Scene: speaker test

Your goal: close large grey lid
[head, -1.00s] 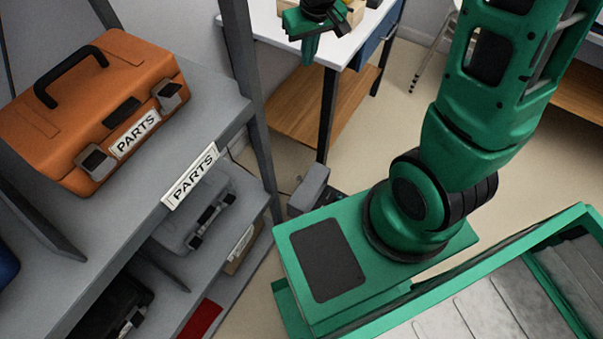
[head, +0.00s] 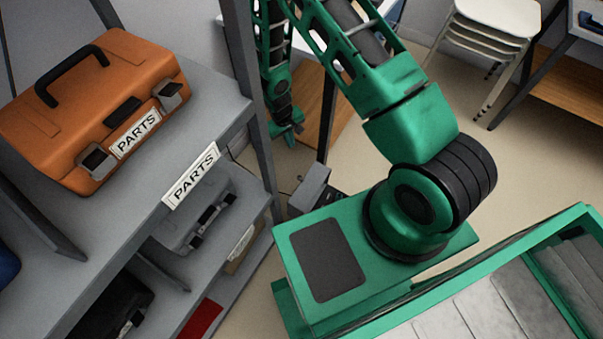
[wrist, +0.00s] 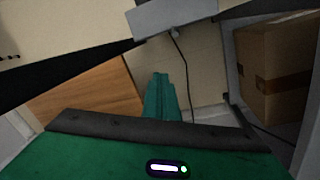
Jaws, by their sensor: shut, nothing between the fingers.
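A grey slab-like piece (head: 310,187), which may be the large grey lid, stands tilted up beside a dark unit (head: 331,202) near the floor, between the shelf and my base. A grey piece (wrist: 175,17) with a thin dark cable shows at the top of the wrist view; it looks like the same one. My gripper (head: 287,136) hangs beside the shelf post, above and left of the grey piece in the head view, apart from it. Its green fingers (wrist: 161,97) are together and empty in the wrist view. The lid's hinge cannot be made out.
A grey shelf (head: 225,110) on the left holds an orange parts case (head: 60,115) and a grey case (head: 190,215) below. A shelf post stands close to my arm. A cardboard box (wrist: 278,70) is at right in the wrist view. White stacked stools (head: 490,35) stand behind.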

